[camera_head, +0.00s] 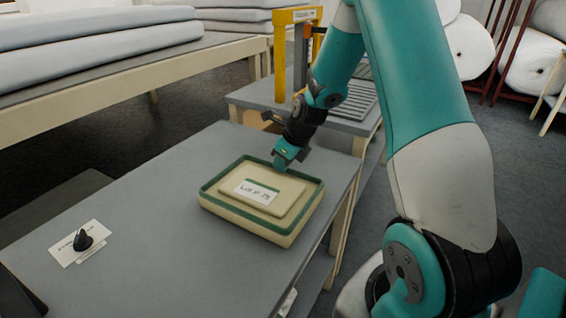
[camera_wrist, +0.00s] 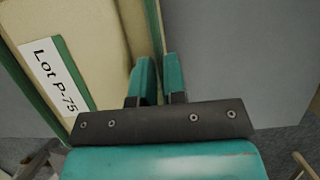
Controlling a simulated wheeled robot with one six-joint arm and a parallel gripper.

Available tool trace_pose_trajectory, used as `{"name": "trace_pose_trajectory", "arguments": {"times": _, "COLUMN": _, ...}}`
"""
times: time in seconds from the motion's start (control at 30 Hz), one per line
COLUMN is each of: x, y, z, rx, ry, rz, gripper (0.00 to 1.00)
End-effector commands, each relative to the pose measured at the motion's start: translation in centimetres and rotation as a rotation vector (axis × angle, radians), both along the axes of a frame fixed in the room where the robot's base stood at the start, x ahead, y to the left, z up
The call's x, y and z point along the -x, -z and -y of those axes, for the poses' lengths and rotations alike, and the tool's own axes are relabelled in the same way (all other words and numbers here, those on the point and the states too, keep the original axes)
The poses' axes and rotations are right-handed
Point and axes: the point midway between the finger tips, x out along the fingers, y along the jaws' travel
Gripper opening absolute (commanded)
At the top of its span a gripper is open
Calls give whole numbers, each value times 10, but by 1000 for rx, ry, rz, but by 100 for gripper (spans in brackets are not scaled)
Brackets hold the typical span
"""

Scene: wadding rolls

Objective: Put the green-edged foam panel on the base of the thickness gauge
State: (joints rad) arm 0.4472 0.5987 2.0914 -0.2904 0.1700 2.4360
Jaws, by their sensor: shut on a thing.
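The green-edged foam panel (camera_head: 225,212) is a thick cream block with a green rim. It lies flat on the grey table, with a raised middle part bearing a white label, "Lot P-75". My gripper (camera_head: 287,157) is at the panel's far edge, pointing down, its jaws shut on the rim. In the wrist view, my gripper (camera_wrist: 160,72) has one teal finger on each side of the panel's green edge (camera_wrist: 152,25). The yellow-framed thickness gauge (camera_head: 280,50) stands beyond the table; my arm and the gauge's frame hide much of its base.
The grey table (camera_head: 150,200) holds a white card (camera_head: 80,243) with a small black knob-like thing at the left. A ribbed grey surface (camera_head: 357,100) lies beside the gauge. Stacked wadding (camera_head: 90,45) is on a bench at the left; white rolls (camera_head: 530,65) stand at the right.

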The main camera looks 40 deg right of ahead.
Motion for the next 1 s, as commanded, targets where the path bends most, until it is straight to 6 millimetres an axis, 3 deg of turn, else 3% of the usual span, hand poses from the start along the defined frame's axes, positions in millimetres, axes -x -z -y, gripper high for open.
{"name": "trace_pose_trajectory", "arguments": {"times": 0.13, "x": 0, "y": 2, "z": 0, "rx": -1, "ry": 0, "rz": 0, "gripper": 0}}
{"name": "trace_pose_trajectory", "arguments": {"times": 0.17, "x": 0, "y": 2, "z": 0, "rx": 0, "ry": 0, "rz": 0, "gripper": 14}}
{"name": "trace_pose_trajectory", "arguments": {"times": 0.27, "x": 0, "y": 2, "z": 0, "rx": 0, "ry": 0, "rz": 0, "gripper": 37}}
{"name": "trace_pose_trajectory", "arguments": {"times": 0.67, "x": 2, "y": -8, "z": 1, "rx": 1, "ry": 1, "rz": 3, "gripper": 38}}
{"name": "trace_pose_trajectory", "arguments": {"times": 1.0, "x": 26, "y": -74, "z": 12, "rx": 2, "ry": 3, "rz": 6, "gripper": 38}}
